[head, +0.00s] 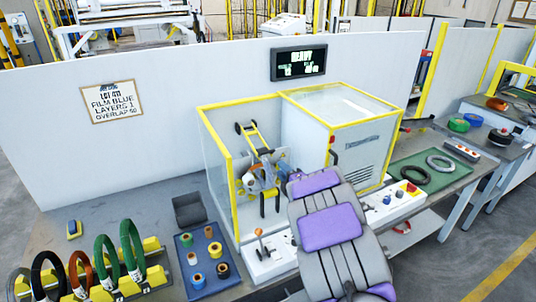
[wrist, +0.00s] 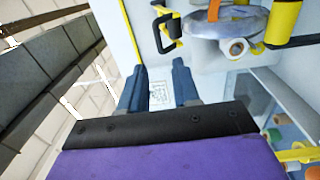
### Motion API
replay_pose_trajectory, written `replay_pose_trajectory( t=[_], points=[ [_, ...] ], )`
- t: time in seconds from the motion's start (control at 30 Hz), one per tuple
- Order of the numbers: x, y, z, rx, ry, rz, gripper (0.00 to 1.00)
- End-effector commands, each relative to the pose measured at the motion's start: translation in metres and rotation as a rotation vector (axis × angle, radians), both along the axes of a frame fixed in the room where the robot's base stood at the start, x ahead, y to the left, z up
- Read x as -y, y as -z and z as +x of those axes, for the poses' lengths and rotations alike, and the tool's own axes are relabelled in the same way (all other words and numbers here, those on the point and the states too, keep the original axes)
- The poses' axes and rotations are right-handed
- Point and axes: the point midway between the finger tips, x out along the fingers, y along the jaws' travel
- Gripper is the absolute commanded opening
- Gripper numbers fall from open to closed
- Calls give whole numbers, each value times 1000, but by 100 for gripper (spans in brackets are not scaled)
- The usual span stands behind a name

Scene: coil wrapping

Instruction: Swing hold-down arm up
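The wrapping machine (head: 232,165) stands on the bench with a yellow-edged clear guard. Inside it, a yellow arm with black ends (head: 256,138), which looks like the hold-down arm, slants above the round wrapping head (head: 262,176). In the wrist view, a grey round part with an orange band (wrist: 228,27) sits at the top. A black handle on a yellow piece (wrist: 167,34) is left of it. My gripper (wrist: 158,86) shows two blue fingers apart with nothing between them, below the handle and not touching it. In the head view my purple and grey arm hides the gripper.
A control panel with a lever (head: 260,247) and a button box (head: 400,205) stand in front of the machine. A blue tray of film rolls (head: 208,260) and a rack of coils (head: 95,270) are left. A green mat with rings (head: 432,172) is right.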

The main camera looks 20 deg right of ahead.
Motion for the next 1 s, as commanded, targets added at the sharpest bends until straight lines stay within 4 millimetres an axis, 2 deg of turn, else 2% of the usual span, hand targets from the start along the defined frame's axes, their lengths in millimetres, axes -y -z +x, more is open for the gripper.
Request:
replay_pose_trajectory(
  t=[0.1, 0.6, 0.8, 1.0],
  points=[
    [0, -1, 20, 6, -3, 0, 31],
    [-1, -2, 92, 3, -2, 2, 31],
    [-3, -2, 113, 0, 0, 1, 31],
    [0, -4, 124, 3, 2, 3, 31]
  ],
)
